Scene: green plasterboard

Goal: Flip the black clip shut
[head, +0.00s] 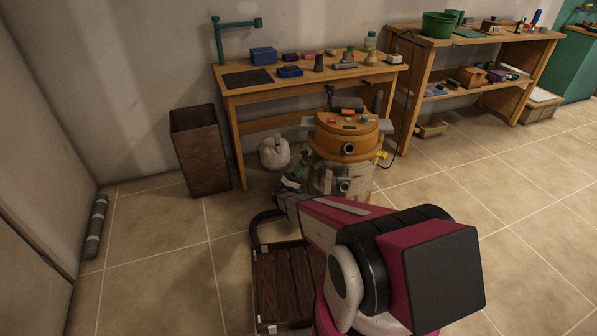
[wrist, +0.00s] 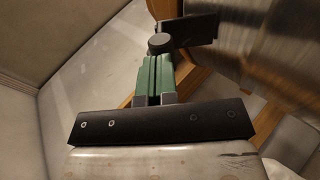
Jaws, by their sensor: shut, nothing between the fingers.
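The orange-topped shop vacuum (head: 345,140) stands on the floor in front of the workbench. My gripper (head: 292,182) is low at the left side of its drum in the head view. In the wrist view my gripper's green fingers (wrist: 154,78) are together, with nothing between them. A dark round knob and flat dark plate (wrist: 192,28) show just beyond the fingertips; this looks like the black clip, standing out at an angle. I cannot tell whether the fingers touch it. In the head view my gripper and the small scale leave the clip unclear.
A brown bin (head: 200,150) and a pale sack (head: 274,152) stand left of the vacuum. The workbench (head: 300,77) is behind it. A dark slatted crate (head: 280,285) lies on the floor beside my arm. Open tiled floor lies to the left and right.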

